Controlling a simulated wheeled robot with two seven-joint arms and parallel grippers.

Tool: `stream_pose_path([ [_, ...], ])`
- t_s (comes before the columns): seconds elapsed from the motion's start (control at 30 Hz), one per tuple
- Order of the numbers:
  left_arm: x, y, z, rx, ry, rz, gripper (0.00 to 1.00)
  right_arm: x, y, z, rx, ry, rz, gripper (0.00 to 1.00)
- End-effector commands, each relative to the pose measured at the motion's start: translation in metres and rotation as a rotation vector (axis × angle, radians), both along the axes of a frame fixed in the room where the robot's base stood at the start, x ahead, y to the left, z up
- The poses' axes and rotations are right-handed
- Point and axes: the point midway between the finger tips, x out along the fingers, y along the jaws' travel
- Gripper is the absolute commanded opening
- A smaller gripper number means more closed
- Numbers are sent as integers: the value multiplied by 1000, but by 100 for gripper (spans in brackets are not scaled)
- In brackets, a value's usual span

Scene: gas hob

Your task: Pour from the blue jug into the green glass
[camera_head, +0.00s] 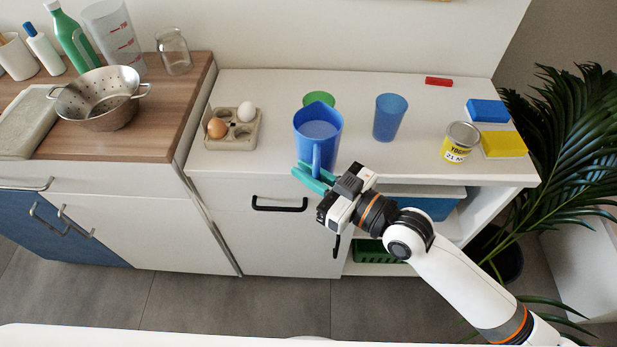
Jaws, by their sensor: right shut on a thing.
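The blue jug (306,143) stands upright at the front middle of the white counter, with its handle toward me. A paler surface shows inside it. My right gripper (315,174), with teal fingers, is shut on the jug's handle. I cannot tell whether the jug touches the counter or is just above it. The green glass (319,98) is directly behind the jug, and only its upper part shows; the jug hides the rest. My left gripper is not in view.
A blue cup (390,117) stands right of the jug. An egg tray (232,137) with two eggs is to the left. A yellow can (461,142), blue block (488,110), yellow block (504,144) and red block (439,81) are to the right. A metal colander (101,99) stands on the wooden top.

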Motion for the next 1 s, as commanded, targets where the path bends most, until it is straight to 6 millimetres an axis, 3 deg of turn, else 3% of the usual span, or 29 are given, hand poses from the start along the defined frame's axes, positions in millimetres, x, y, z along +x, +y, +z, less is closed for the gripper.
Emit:
stream_pose_path([
  [0.17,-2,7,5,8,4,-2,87,2,0,2,6,8,13,0],
  [0.97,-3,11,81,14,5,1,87,15,0,36,7,277,11,0],
  [1.0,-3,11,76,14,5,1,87,15,0,30,7,278,12,0],
])
